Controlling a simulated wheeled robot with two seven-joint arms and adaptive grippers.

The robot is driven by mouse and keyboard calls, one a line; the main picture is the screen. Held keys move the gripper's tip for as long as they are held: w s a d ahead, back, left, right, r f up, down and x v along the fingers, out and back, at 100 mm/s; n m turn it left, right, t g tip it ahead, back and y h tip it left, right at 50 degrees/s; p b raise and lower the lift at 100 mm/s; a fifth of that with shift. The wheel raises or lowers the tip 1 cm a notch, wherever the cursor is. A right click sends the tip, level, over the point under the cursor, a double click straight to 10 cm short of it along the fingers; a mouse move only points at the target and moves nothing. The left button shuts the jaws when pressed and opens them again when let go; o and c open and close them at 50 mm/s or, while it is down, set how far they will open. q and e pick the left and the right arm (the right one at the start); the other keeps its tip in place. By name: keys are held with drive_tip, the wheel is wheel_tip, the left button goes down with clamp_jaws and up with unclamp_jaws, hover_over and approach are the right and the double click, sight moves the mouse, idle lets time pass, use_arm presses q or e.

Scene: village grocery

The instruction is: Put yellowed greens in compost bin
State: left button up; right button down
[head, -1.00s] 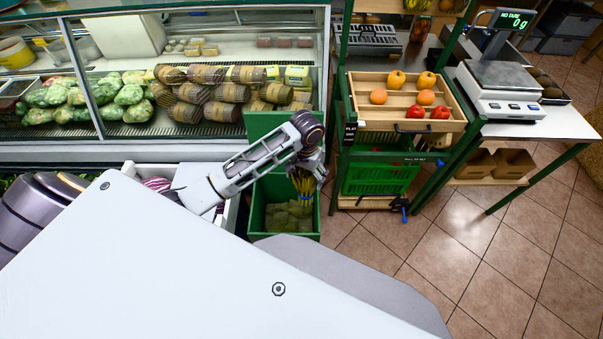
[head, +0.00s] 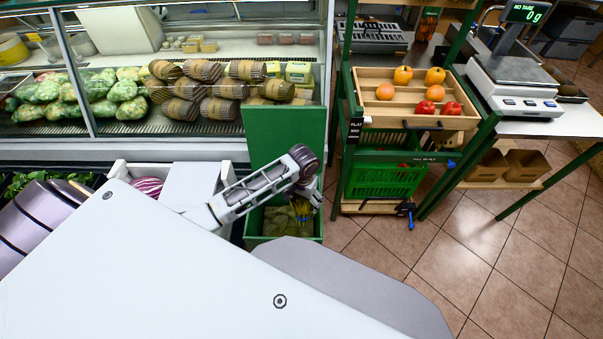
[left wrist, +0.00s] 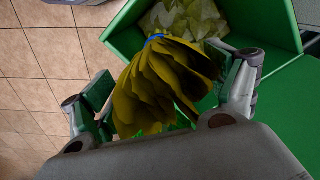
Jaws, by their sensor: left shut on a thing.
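The yellowed greens (head: 302,210) are a yellow-olive leafy bunch with a blue band. They also show large in the left wrist view (left wrist: 158,88). My left gripper (head: 308,190) is shut on the bunch, with one finger on each side of it in the left wrist view (left wrist: 168,92). The green compost bin (head: 264,240) stands open below the gripper, its tall green back panel (head: 285,140) upright. Pale leafy scraps (left wrist: 195,18) lie inside the bin. The bunch hangs at the right part of the bin's opening; its exact depth is unclear. My right gripper is out of view.
A refrigerated display case (head: 200,148) with wrapped produce stands behind. A wooden fruit tray (head: 405,122) and a green crate (head: 385,180) are on a rack close to the bin's right. A scale (head: 515,88) stands on a table. Tiled floor is free at lower right.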

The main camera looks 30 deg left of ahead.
use_arm(q)
drive_tip(key=shift+f, duration=0.25)
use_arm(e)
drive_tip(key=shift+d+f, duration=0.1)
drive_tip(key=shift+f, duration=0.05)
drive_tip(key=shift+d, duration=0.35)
use_arm(q)
drive_tip(key=shift+r, duration=0.1)
